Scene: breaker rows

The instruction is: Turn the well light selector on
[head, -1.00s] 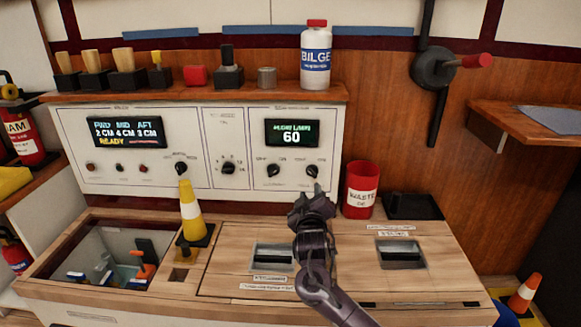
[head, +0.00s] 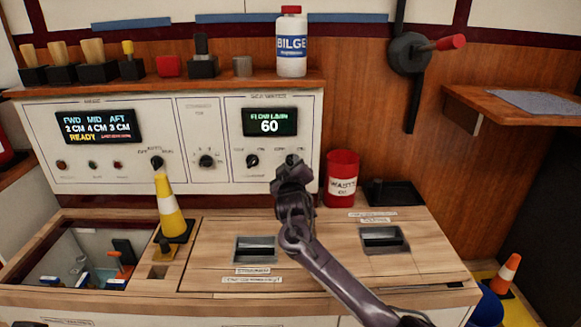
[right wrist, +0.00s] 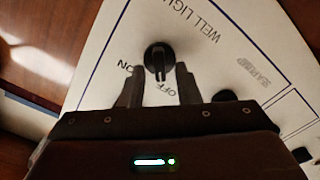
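The well light selector is a black round knob with a pointer ridge on the white panel. It shows large in the right wrist view (right wrist: 159,60), with the words WELL LIGHT beside it. Its ridge points toward the OFF mark; the ON mark is to the left. My right gripper (right wrist: 160,88) is open, with one finger on each side of the knob's lower part. I cannot tell whether the fingers touch it. In the head view my right gripper (head: 291,170) is up against the panel, covering much of that knob. My left gripper is not in view.
Another black knob (head: 252,161) sits just left on the same panel, below the flow display (head: 270,122). A yellow cone (head: 169,210) and an open well (head: 85,255) are to the left.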

